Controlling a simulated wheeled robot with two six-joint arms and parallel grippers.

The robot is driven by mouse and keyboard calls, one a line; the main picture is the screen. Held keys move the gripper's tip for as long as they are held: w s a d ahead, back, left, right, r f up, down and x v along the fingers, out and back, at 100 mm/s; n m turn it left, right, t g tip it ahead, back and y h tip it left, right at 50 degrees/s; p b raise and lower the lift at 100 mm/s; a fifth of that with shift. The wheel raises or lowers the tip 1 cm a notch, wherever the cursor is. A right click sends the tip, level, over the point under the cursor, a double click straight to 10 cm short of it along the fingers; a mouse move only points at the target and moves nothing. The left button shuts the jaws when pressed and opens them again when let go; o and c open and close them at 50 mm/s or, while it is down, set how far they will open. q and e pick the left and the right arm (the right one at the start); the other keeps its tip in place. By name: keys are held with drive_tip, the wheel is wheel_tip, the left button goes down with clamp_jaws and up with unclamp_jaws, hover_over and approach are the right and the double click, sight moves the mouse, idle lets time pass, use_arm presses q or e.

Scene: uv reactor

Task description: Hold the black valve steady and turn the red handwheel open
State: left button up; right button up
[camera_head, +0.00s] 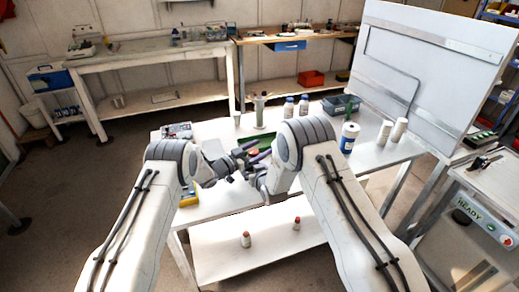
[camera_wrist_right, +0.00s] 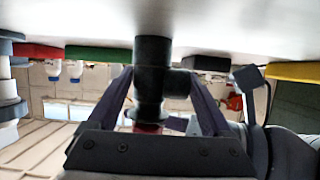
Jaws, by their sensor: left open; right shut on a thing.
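In the right wrist view the black valve (camera_wrist_right: 152,82) stands against the white tabletop, with a side branch to the right. My right gripper (camera_wrist_right: 158,78) has one finger on each side of its body and is shut on it. The red handwheel (camera_wrist_right: 148,128) shows only in part, behind the gripper's palm edge. In the head view my left gripper (camera_head: 258,151) is open at the middle of the table, its purple-grey fingers beside a small reddish patch that may be the handwheel. I cannot tell whether they touch it. My right forearm hides much of this area.
Bottles (camera_head: 289,107), a green-topped flask (camera_head: 259,110), a blue-labelled jar (camera_head: 349,137) and a grey bin (camera_head: 341,104) stand on the white table (camera_head: 226,205) beyond my arms. A large white panel (camera_head: 432,70) rises at the right. Two small bottles (camera_head: 246,239) (camera_head: 296,223) stand on the lower shelf.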

use_arm(q)
clamp_jaws()
drive_tip(key=shift+w+a+n+t+y, duration=0.15)
drive_tip(key=shift+a+n+t+y, duration=0.05)
drive_tip(key=shift+n+t+y, duration=0.65)
unclamp_jaws()
drive_tip(key=v, duration=1.2)
